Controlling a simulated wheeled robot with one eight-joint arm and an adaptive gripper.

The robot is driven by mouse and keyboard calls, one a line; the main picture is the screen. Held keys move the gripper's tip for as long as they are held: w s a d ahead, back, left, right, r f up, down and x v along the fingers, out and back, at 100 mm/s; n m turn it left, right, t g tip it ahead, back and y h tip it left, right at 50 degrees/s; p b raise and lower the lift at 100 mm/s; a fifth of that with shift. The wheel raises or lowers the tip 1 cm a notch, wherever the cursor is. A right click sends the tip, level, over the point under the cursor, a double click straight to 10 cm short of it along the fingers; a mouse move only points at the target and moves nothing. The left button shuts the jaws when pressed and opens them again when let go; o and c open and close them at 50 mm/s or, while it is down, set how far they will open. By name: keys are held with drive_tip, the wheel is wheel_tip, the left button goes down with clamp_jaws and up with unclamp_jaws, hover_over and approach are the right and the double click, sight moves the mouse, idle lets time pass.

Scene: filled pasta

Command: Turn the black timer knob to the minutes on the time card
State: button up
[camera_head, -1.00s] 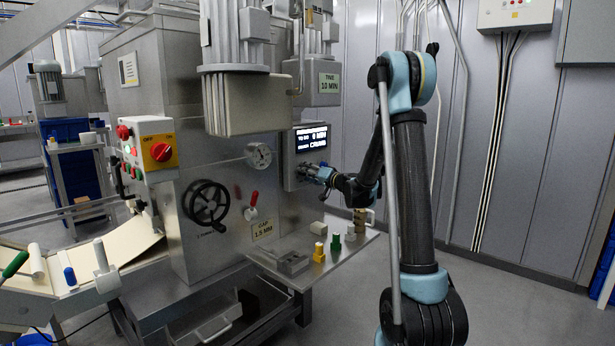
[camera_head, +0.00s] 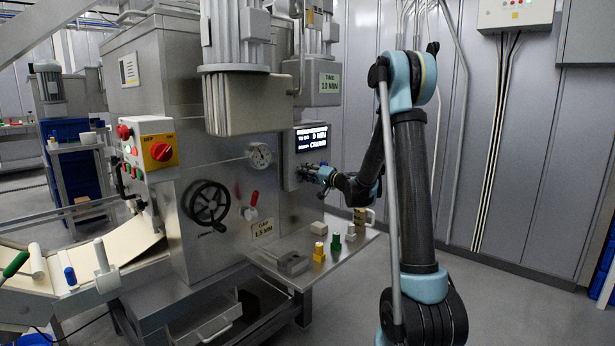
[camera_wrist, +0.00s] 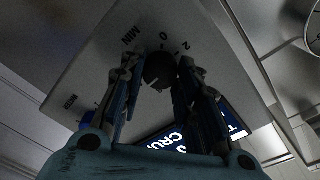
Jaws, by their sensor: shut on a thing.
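The black timer knob (camera_wrist: 158,66) is in the middle of the wrist view, on a pale panel marked "MIN", "0" and "2". My gripper (camera_wrist: 161,77) is shut on the knob, one finger on each side. In the head view my gripper (camera_head: 311,174) reaches the control box from the right and hides the knob. The time card (camera_head: 329,83) on the grey box above reads "TIME 10 MIN". The lit display (camera_head: 312,138) above my gripper has a small "TO GO" line that seems to read 9 MIN.
A steel shelf (camera_head: 290,243) below my gripper holds yellow, green and grey pieces. A gauge (camera_head: 259,156), a handwheel (camera_head: 208,204) and a red-handled lever (camera_head: 252,203) with a gap card (camera_head: 262,230) are on the machine to the left. The floor at right is clear.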

drive_tip(key=shift+w+d, duration=0.1)
drive_tip(key=o, duration=1.1)
drive_tip(key=v, duration=1.2)
drive_tip(key=shift+f, duration=0.15)
